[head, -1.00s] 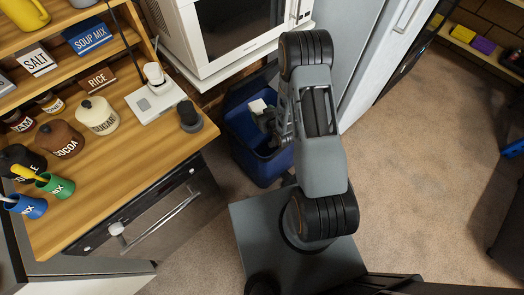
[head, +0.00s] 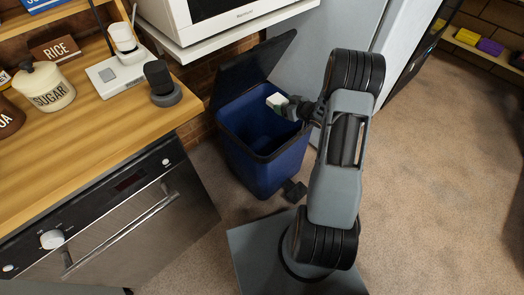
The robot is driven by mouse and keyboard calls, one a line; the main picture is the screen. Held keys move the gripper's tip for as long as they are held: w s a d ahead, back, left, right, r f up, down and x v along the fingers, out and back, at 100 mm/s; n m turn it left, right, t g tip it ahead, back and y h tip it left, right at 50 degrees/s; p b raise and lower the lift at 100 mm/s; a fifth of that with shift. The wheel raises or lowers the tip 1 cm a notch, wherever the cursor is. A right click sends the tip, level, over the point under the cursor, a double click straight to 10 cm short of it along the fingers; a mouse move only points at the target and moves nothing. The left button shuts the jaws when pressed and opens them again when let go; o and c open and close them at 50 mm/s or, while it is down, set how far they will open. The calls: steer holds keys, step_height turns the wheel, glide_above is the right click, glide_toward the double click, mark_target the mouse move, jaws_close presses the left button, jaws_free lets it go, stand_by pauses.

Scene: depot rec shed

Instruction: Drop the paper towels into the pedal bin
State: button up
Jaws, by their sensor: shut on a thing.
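The blue pedal bin (head: 262,167) stands on the floor between the counter and the tall grey appliance. Its dark lid (head: 254,72) is raised and leans back, so the mouth is open. My gripper (head: 283,104) is at the bin's right side, over the mouth near the rim. It is shut on a small white bundle with a greenish side, seemingly the paper towels (head: 276,101). The bundle is over the opening; its exact height above the rim is hard to tell. My wrist partly hides the bin's right rear corner. The bin's inside looks dark blue and empty where visible.
A wooden counter (head: 110,120) over an oven (head: 120,220) is at left, with a dark round device (head: 162,84) near its edge. A white microwave (head: 215,15) sits on a shelf above the bin. Open carpet (head: 440,190) lies to the right.

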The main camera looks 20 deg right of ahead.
step_height(320, 180, down, 6)
steer(key=b, duration=0.4)
steer(key=shift+r+b, duration=0.25)
steer(key=shift+b, duration=0.15)
steer(key=o, duration=1.1)
steer(key=p+v, duration=0.4)
steer(key=v, duration=0.9)
steer(key=shift+s+d+r, duration=0.1)
steer(key=shift+s+r, duration=0.1)
steer(key=shift+s, duration=0.1)
